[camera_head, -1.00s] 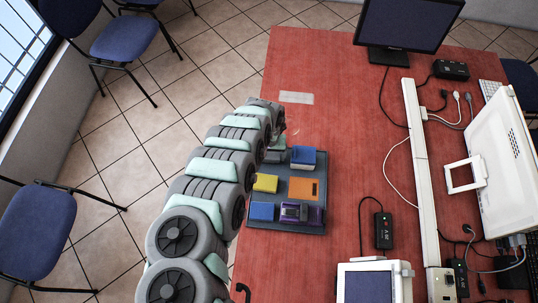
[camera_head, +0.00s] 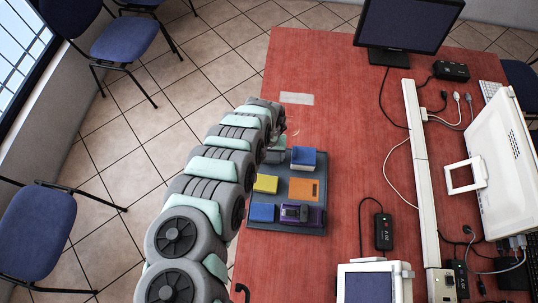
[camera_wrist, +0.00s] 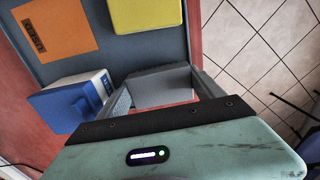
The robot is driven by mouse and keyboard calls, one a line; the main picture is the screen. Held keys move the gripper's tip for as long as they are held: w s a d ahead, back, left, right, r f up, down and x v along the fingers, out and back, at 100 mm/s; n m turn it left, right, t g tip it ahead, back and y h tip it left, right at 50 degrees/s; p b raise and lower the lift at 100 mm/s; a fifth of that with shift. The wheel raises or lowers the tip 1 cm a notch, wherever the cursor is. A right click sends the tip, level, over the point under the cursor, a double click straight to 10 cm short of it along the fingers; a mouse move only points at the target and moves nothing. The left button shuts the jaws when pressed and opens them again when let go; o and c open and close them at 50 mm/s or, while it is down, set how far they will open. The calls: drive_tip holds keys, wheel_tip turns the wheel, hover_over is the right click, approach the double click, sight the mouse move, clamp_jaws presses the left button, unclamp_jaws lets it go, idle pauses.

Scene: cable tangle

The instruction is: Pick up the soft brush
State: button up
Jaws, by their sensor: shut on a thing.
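My gripper (camera_head: 276,157) is over the far left corner of a dark grey-blue tray (camera_head: 322,192). In the wrist view its grey fingers (camera_wrist: 162,86) are shut on a light grey piece (camera_wrist: 165,90). I cannot tell for sure whether this piece is the soft brush; no bristles show. A blue block with a white side (camera_head: 303,158) stands beside the gripper on the tray, and it also shows left of the fingers in the wrist view (camera_wrist: 70,102). My arm hides part of the tray's left side.
The tray also holds a yellow block (camera_head: 265,183), an orange block (camera_head: 303,188), a blue block (camera_head: 262,212) and a purple item with a dark top (camera_head: 310,216). A monitor (camera_head: 408,25), cables and a white power strip (camera_head: 420,150) are to the right. The red table beyond the tray is mostly clear.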

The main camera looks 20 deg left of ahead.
sight(269, 155)
wheel_tip(269, 155, up, 20)
drive_tip(key=p, duration=0.4)
drive_tip(key=shift+f, duration=0.15)
